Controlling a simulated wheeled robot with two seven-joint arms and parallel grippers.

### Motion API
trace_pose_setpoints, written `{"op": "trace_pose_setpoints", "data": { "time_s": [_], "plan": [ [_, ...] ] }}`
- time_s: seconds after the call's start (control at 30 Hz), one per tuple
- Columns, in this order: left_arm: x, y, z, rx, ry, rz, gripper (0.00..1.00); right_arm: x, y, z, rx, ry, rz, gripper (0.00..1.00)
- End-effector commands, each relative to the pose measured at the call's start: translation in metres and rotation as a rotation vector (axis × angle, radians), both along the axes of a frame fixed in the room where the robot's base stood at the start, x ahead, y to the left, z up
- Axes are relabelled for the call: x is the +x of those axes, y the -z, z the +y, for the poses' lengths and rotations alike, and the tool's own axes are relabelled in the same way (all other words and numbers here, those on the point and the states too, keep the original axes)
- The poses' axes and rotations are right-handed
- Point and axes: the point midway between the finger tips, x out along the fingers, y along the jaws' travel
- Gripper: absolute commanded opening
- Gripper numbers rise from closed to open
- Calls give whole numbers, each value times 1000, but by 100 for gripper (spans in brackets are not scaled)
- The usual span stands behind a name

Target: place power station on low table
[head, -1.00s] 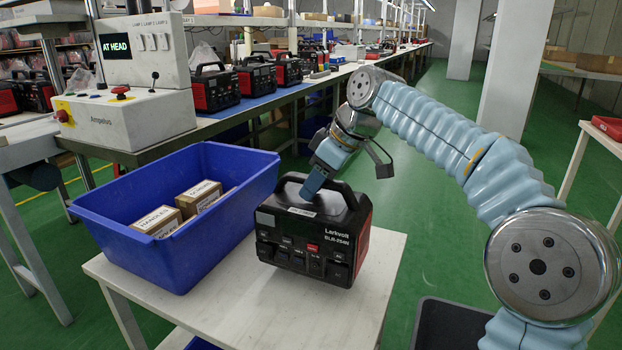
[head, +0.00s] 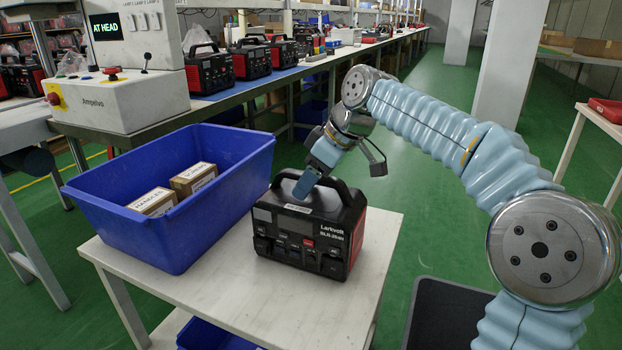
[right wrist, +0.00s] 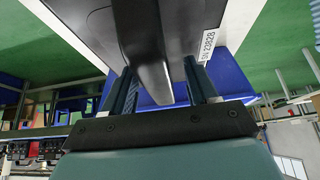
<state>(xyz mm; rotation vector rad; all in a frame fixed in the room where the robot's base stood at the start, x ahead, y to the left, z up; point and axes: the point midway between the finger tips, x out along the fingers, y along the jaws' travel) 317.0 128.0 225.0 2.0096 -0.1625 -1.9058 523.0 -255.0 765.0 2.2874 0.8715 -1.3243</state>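The power station (head: 305,236), a black box with red sides and a top carry handle, stands upright near the middle of the low table (head: 320,300), which has a pale top. It looks to rest on the tabletop. My right gripper (head: 312,183) is at the handle from above. The underside of the handle's grip is hidden. My left gripper is not in view.
A blue bin (head: 170,235) with small cartons (head: 190,180) stands on the table left of the power station. A workbench (head: 160,125) with a control box (head: 110,98) and several similar power stations runs behind. The table's right and front parts are clear.

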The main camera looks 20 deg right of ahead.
Motion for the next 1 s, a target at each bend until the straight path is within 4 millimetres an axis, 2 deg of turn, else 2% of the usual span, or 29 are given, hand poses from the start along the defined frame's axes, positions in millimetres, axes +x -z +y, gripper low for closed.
{"op": "trace_pose_setpoints", "data": {
  "time_s": [0.27, 0.37, 0.7, 0.83, 1.0],
  "plan": [
    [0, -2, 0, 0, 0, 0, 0, -1, -4, -1, 0, 0, -1, 58],
    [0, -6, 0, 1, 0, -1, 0, -5, -16, -5, 0, 1, -3, 58],
    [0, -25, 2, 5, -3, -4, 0, -33, -82, -30, 0, 2, -3, 58],
    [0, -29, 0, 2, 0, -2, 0, -40, -98, -37, 0, 1, 0, 58],
    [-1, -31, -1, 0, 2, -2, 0, -44, -105, -40, -1, 0, 1, 58]
  ]
}}
